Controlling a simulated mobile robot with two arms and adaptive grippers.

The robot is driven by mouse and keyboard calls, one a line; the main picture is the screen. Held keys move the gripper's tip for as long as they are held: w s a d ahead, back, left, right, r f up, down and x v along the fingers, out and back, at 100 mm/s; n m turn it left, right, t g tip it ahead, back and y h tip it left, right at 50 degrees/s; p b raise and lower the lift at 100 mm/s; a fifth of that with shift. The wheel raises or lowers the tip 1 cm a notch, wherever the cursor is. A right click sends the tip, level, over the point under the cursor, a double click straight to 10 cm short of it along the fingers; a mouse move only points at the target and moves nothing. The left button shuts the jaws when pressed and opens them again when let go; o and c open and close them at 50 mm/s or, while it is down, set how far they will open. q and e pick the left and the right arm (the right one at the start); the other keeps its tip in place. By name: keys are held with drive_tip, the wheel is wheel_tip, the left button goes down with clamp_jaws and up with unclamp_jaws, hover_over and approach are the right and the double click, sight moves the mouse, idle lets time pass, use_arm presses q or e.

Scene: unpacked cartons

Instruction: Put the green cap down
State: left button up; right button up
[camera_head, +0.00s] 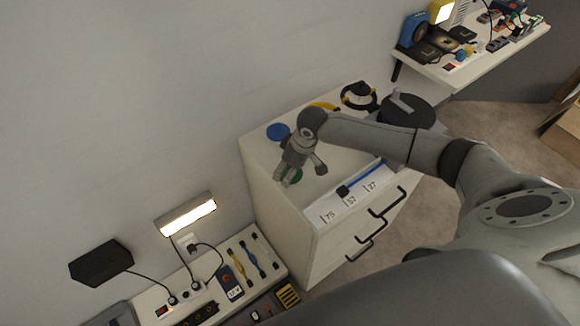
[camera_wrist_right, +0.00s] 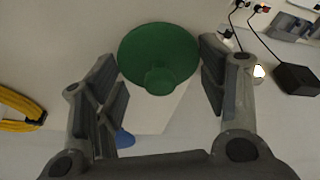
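The green cap (camera_wrist_right: 158,50) is a round disc with a small knob facing the camera in the right wrist view. It lies between and beyond my right fingertips, with clear space between its knob and the fingers. In the head view the green cap (camera_head: 296,175) shows only in part, behind a finger, near the front left part of the white cabinet's top (camera_head: 345,160). My right gripper (camera_head: 302,172) is spread over it and looks open; it also shows in the right wrist view (camera_wrist_right: 162,75). Whether a fingertip touches the cap's rim cannot be told. My left gripper is out of view.
A blue disc (camera_head: 278,131), a yellow coil (camera_head: 322,106) and a black-and-yellow ring (camera_head: 359,96) lie at the back of the cabinet. A blue-handled tool (camera_head: 362,178) lies along the front edge by printed numbers. A lower shelf (camera_head: 150,300) with tools stands at the left.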

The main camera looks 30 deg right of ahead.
sight(300, 178)
drive_tip(key=shift+o, duration=1.4)
drive_tip(key=v, duration=1.2)
drive_tip(key=shift+s+d, duration=0.1)
